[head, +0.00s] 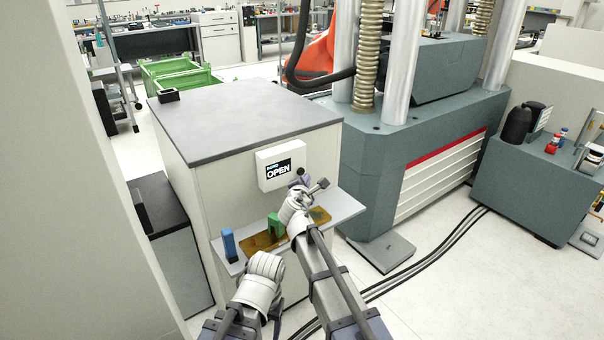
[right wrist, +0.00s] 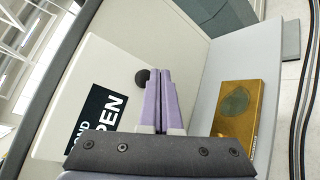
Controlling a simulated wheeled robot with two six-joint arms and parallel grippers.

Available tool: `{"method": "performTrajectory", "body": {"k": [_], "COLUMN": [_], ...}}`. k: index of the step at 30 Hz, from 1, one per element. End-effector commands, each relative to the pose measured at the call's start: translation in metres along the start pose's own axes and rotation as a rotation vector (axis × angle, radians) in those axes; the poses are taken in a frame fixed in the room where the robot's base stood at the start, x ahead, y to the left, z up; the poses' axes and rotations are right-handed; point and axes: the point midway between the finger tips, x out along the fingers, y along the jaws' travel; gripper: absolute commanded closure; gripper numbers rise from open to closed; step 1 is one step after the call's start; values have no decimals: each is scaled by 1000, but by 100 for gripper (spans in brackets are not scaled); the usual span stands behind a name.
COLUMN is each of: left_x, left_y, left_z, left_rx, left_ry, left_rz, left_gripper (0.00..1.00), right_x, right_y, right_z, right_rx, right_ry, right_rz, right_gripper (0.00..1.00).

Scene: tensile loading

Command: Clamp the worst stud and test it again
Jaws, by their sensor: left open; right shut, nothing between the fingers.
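A white box with a screen reading "BOND OPEN" (head: 279,168) is on the cabinet front; it also shows in the right wrist view (right wrist: 98,115). My right gripper (head: 303,178) is in front of the box's right side. In the right wrist view its purple fingers (right wrist: 158,76) are together and empty, beside a dark round knob (right wrist: 142,76); I cannot tell whether they touch it. My left wrist (head: 262,272) is lower left, below the shelf, and hides its fingers. No stud can be made out clearly.
The shelf (head: 345,207) carries a blue block (head: 229,243), a green piece (head: 274,226) and brown-gold plates (head: 258,243). One plate (right wrist: 240,112) has a dark round patch. A large grey machine (head: 400,165) stands right of the cabinet (head: 245,105). Black cables (head: 425,257) cross the floor.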

Motion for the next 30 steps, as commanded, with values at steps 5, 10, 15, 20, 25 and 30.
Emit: {"method": "performTrajectory", "body": {"k": [5, 10, 15, 20, 25, 30], "left_x": [0, 0, 0, 0, 0, 0], "left_y": [0, 0, 0, 0, 0, 0], "left_z": [0, 0, 0, 0, 0, 0], "left_rx": [0, 0, 0, 0, 0, 0], "left_ry": [0, 0, 0, 0, 0, 0], "left_rz": [0, 0, 0, 0, 0, 0], "left_gripper": [31, 31, 31, 31, 31, 31], "right_x": [4, 6, 6, 6, 7, 8], "right_y": [3, 5, 4, 5, 5, 6], "right_z": [-3, -4, -4, -4, -5, -6], "right_rx": [0, 0, 0, 0, 0, 0], "right_ry": [0, 0, 0, 0, 0, 0], "right_rz": [0, 0, 0, 0, 0, 0], "right_gripper": [100, 100, 100, 100, 100, 100]}}
